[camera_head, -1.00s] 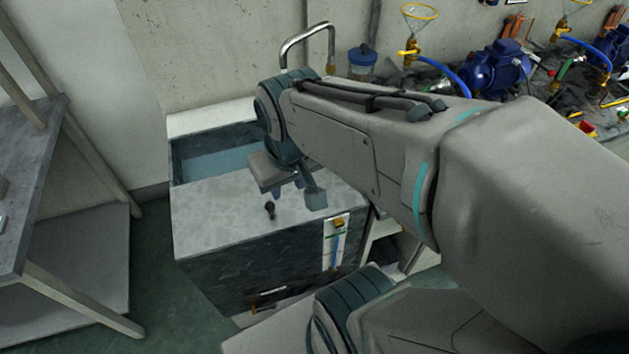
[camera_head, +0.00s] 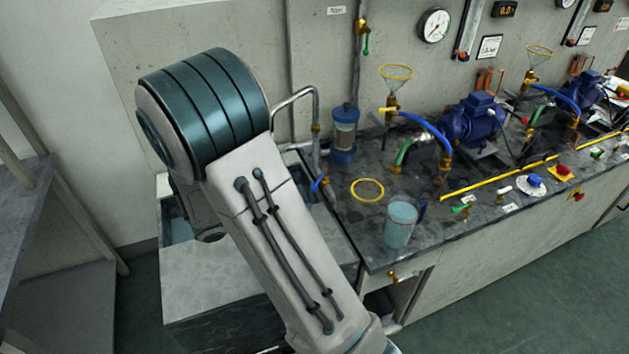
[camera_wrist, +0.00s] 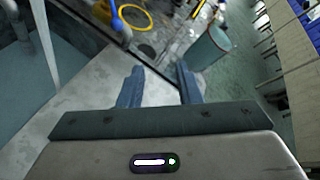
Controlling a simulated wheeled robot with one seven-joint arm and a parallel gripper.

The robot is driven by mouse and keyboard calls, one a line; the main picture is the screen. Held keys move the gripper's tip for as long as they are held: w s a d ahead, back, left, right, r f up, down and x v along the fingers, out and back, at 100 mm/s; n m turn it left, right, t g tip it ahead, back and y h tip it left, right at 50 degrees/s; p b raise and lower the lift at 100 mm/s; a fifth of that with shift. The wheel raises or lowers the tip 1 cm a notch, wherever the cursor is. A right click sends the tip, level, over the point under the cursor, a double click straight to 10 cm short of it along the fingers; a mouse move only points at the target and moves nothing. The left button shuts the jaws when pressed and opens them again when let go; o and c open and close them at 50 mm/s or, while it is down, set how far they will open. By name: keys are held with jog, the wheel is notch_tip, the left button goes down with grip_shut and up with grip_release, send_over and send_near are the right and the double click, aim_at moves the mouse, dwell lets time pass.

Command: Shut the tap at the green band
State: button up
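A bent steel spout pipe (camera_head: 298,97) rises beside the sink (camera_head: 178,226), with a brass joint and a blue lever (camera_head: 320,183) near its foot. A blue lever also shows at the top of the wrist view (camera_wrist: 117,18), beside a yellow part. I cannot tell whether water runs. The strip with the green band, seen earlier on the sink cabinet's front, is hidden behind my arm. My gripper (camera_wrist: 159,84) is open and empty in the wrist view, its fingers pointing towards the bench edge. In the head view it is hidden behind my arm.
A clear cup (camera_head: 400,226) stands near the bench's front edge, right of my fingers in the wrist view (camera_wrist: 208,46). A yellow ring (camera_head: 367,190) lies behind it. A small brass tap (camera_head: 392,276) juts from the bench front. Pumps (camera_head: 474,120) and hoses stand further right.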

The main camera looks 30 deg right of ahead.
aim_at(317, 182)
jog(key=w+a+f+n+t+h, duration=0.1)
jog(key=w+f+n+t+h, duration=0.15)
jog(key=w+n+t, duration=0.35)
jog(key=w+d+f, duration=0.1)
jog(key=d, duration=0.3)
jog(key=w+d+f+n+g+p, duration=0.1)
jog(key=d, duration=0.3)
jog(key=d+f+g, duration=0.1)
jog(key=d, duration=0.3)
jog(key=shift+w+d+y, duration=0.3)
jog(key=shift+w+y, duration=0.05)
jog(key=shift+w, duration=0.05)
grip_shut()
jog(key=shift+a+p, duration=0.1)
jog(key=shift+p, duration=0.2)
